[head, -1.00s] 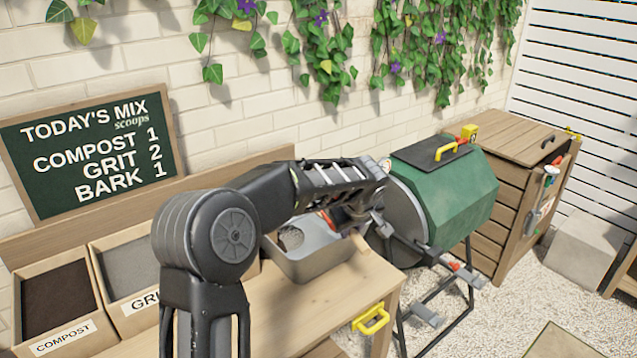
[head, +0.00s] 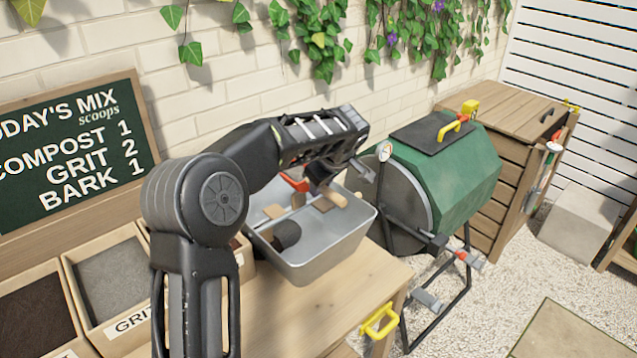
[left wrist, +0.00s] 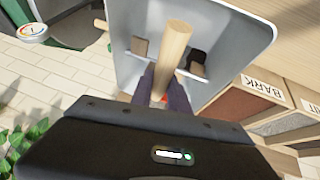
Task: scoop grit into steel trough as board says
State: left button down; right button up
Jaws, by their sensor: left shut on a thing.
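The grey steel trough (head: 325,262) stands on the wooden bench. My left gripper (head: 322,186) is above it, shut on the light wooden handle (head: 337,199) of a scoop. In the left wrist view the handle (left wrist: 172,55) rises between my fingers, with the trough (left wrist: 225,30) beyond. The chalkboard (head: 70,155) reads compost 1, grit 2, bark 1. The grit bin (head: 130,322) stands left of the trough, with grey grit inside. My right gripper is not in view.
The compost bin (head: 70,353) is at the lower left. The bark bin shows by its label (left wrist: 258,84) in the left wrist view. A green tumbler (head: 455,180) stands close right of the trough.

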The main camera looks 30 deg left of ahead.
pick_arm(q)
jog(key=shift+w+a+f, duration=0.1)
jog(key=shift+a, duration=0.1)
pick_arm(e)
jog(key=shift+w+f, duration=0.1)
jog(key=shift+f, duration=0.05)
